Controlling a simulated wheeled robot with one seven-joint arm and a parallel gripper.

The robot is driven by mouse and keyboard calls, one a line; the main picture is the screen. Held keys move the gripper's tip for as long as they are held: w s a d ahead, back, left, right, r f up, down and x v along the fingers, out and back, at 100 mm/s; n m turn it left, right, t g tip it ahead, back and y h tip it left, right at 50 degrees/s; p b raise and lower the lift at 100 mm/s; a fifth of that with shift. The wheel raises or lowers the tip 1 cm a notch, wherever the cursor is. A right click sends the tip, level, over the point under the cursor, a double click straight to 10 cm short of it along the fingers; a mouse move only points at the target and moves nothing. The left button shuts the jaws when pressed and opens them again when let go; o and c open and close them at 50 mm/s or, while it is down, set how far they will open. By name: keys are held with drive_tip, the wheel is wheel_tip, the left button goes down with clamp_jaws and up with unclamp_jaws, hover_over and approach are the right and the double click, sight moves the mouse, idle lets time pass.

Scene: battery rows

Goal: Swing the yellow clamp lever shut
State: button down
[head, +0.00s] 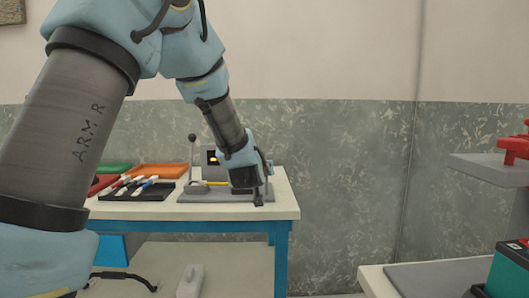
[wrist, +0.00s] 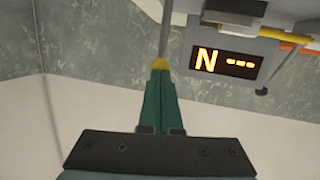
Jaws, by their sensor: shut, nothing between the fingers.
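A yellow bar, which looks like the clamp lever (head: 214,183), lies roughly level across the grey fixture (head: 185,197) on the table. In the wrist view, yellow parts of it (wrist: 283,38) show at the top right, partly cut by grey and dark parts. My gripper (head: 258,199) points down at the fixture's right end, to the right of the yellow bar. In the wrist view my gripper (wrist: 159,66) has its green, yellow-tipped fingers together and holds nothing. I cannot tell whether the fingertips touch the fixture.
A display (wrist: 228,62) reads "N ---". An upright handle with a dark knob (head: 192,138) stands at the fixture's left. Left of it are a black tray (head: 150,193) with pens, an orange tray (head: 160,170) and a green tray (head: 115,168). Another bench stands at right.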

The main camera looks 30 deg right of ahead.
drive_tip(key=w+g+p, duration=0.1)
drive_tip(key=p, duration=0.1)
drive_tip(key=w+d+r+g+y+p, duration=0.1)
drive_tip(key=p, duration=0.1)
drive_tip(key=w+d+g+y+p, duration=0.1)
drive_tip(key=w+p, duration=0.1)
drive_tip(key=p, duration=0.1)
drive_tip(key=shift+r+n+g, duration=0.25)
drive_tip(key=shift+n+g, duration=0.05)
drive_tip(key=shift+w+d+f+p, duration=0.1)
drive_tip(key=shift+w+f+p, duration=0.1)
drive_tip(key=shift+w+p, duration=0.1)
drive_tip(key=shift+w+d+f, duration=0.15)
drive_tip(key=shift+w+d, duration=0.05)
drive_tip(key=shift+w, duration=0.3)
drive_tip(key=shift+w+d+f, duration=0.1)
drive_tip(key=shift+w+d, duration=0.1)
drive_tip(key=shift+w, duration=0.25)
drive_tip(key=shift+w+r, duration=0.15)
drive_tip(key=shift+r, duration=0.05)
